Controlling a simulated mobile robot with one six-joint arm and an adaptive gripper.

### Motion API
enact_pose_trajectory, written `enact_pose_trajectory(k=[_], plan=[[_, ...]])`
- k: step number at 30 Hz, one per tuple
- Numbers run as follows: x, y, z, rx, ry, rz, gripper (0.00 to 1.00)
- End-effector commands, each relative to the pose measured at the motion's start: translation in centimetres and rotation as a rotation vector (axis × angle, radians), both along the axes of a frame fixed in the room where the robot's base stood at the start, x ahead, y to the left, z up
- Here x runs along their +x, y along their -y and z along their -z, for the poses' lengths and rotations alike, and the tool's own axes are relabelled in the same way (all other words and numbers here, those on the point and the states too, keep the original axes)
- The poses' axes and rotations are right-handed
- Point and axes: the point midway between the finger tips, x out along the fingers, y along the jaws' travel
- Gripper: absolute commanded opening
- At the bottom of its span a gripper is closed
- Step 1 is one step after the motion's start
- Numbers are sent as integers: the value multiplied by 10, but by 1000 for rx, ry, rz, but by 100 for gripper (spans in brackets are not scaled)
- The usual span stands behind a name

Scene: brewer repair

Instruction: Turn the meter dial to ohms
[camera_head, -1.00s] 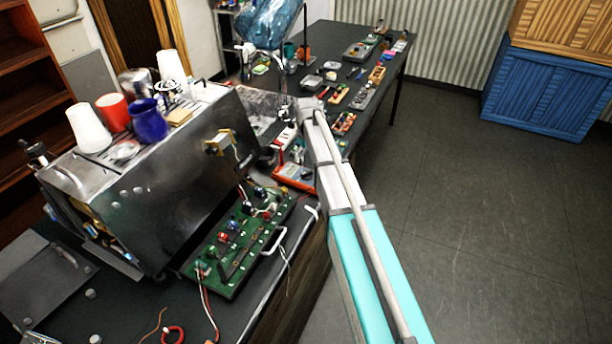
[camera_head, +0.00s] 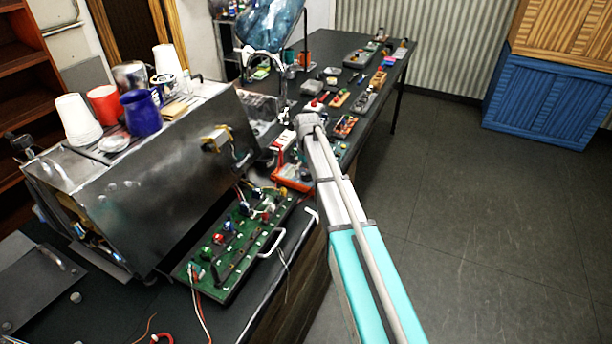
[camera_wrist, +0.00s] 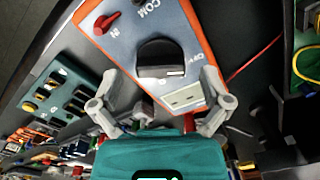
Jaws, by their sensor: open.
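The meter (camera_wrist: 185,22) has a grey-blue face and an orange rim and fills the upper middle of the wrist view. Its black round dial (camera_wrist: 160,58) has a white mark near its lower right edge. A pale display (camera_wrist: 184,97) lies just below the dial. In the head view the orange meter (camera_head: 293,178) lies on the bench, left of my arm and partly hidden. My gripper (camera_wrist: 163,95) is open and empty, its two fingers apart below the dial to left and right. I cannot tell the gap between fingertips and meter, nor the dial's setting.
A red plug (camera_wrist: 107,22) sits in the meter face. A green circuit board (camera_head: 235,240) lies in front of the steel brewer (camera_head: 165,180). Several small parts line the dark bench (camera_head: 335,45) behind. Open floor (camera_head: 470,210) lies to the right.

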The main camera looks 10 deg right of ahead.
Motion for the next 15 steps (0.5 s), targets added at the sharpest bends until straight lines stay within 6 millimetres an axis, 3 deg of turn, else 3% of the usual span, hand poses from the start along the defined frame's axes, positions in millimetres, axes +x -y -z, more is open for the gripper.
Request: enact_pose_trajectory(k=[12, 13, 15], plan=[[0, 0, 2, 0, 0, 0, 97], [0, 0, 2, 0, 0, 0, 95], [0, 0, 2, 0, 0, 0, 82]])
